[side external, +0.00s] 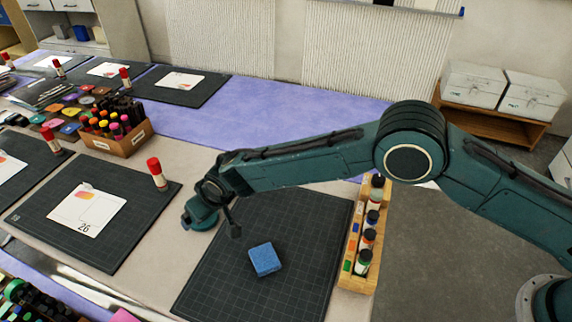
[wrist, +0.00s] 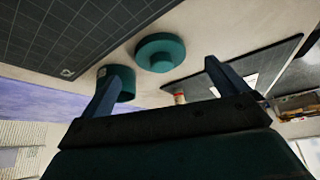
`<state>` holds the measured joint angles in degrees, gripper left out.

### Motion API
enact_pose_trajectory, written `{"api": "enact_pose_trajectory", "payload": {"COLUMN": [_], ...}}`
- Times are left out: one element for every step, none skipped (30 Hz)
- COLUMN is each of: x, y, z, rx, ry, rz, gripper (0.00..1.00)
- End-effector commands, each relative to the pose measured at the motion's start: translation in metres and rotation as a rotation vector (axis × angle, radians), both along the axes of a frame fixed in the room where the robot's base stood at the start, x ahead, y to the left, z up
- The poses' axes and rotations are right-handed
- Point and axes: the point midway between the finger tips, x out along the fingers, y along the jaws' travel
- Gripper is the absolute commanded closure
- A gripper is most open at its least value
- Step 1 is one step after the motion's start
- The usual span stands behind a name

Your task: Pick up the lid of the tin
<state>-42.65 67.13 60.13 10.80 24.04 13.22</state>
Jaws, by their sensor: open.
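In the wrist view the teal round lid (wrist: 151,45), with a knob on it, lies on the pale table, apart from the teal tin (wrist: 127,72) at its left. My gripper (wrist: 161,68) is open and empty. The lid shows in the gap between the fingers, beyond their tips. The left finger overlaps the tin in the picture; I cannot tell whether they touch. In the side view my gripper (side external: 212,217) is low over the table, left of the near dark mat. Teal shapes there blend with my arm, so I cannot separate tin and lid.
A blue sponge (side external: 265,259) lies on the near dark mat (side external: 225,283). A wooden rack (side external: 348,283) of bottles stands at its right. A wooden caddy (side external: 130,143) of markers is farther back.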

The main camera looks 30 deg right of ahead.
Motion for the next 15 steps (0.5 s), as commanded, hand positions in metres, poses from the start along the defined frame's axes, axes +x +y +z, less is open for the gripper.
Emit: {"api": "enact_pose_trajectory", "payload": {"x": [0.001, 0.001, 0.002, 0.003, 0.004, 0.005, 0.006, 0.008, 0.009, 0.01, 0.012, 0.013, 0.015, 0.016, 0.018], "y": [0.0, 0.001, 0.001, 0.001, 0.002, 0.002, 0.003, 0.003, 0.004, 0.005, 0.005, 0.006, 0.007, 0.007, 0.008], "z": [-0.001, -0.002, -0.003, -0.005, -0.006, -0.008, -0.01, -0.012, -0.014, -0.016, -0.018, -0.02, -0.022, -0.024, -0.027], "rx": [0.0, 0.0, 0.0, 0.0, -0.001, 0.0, 0.0, 0.0, 0.0, 0.0, 0.0, 0.0, -0.002, 0.0, 0.0], "ry": [0.0, 0.0, 0.0, 0.001, 0.001, 0.0, 0.0, 0.0, 0.0, 0.001, 0.001, 0.001, 0.0, 0.0, 0.0], "rz": [0.0, 0.0, 0.0, 0.0, 0.0, 0.0, 0.0, 0.0, 0.0, 0.0, 0.0, 0.0, 0.0, 0.0, 0.001], "gripper": [0.01, 0.01, 0.01, 0.01, 0.01, 0.01, 0.01, 0.01, 0.01, 0.01, 0.01, 0.01, 0.01, 0.01, 0.01]}}
